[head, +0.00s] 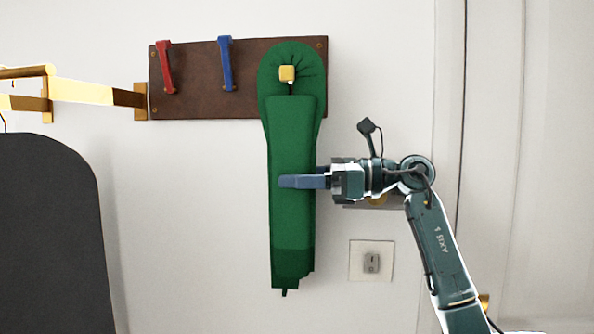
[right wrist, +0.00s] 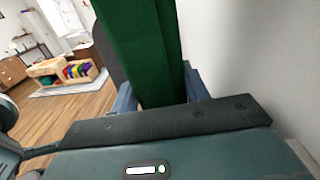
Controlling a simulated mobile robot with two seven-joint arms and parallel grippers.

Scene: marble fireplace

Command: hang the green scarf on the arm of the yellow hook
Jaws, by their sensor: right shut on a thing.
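The green scarf (head: 290,140) hangs long and upright in front of the right end of the brown hook board (head: 195,104). Its top forms a rounded fold around the yellow hook (head: 287,73), whose yellow tip shows in front of the green cloth. The rest of that hook's arm is hidden by the scarf. My right gripper (head: 290,182) comes in from the right and is shut on the scarf about midway down. In the right wrist view the green cloth (right wrist: 145,50) runs up from between the fingers. My left gripper is not in view.
A red hook (head: 165,68) and a blue hook (head: 225,65) are on the board, left of the scarf. A brass rail (head: 95,92) and a dark rounded panel (head: 45,230) stand at left. A switch plate (head: 371,261) is on the wall below my right arm.

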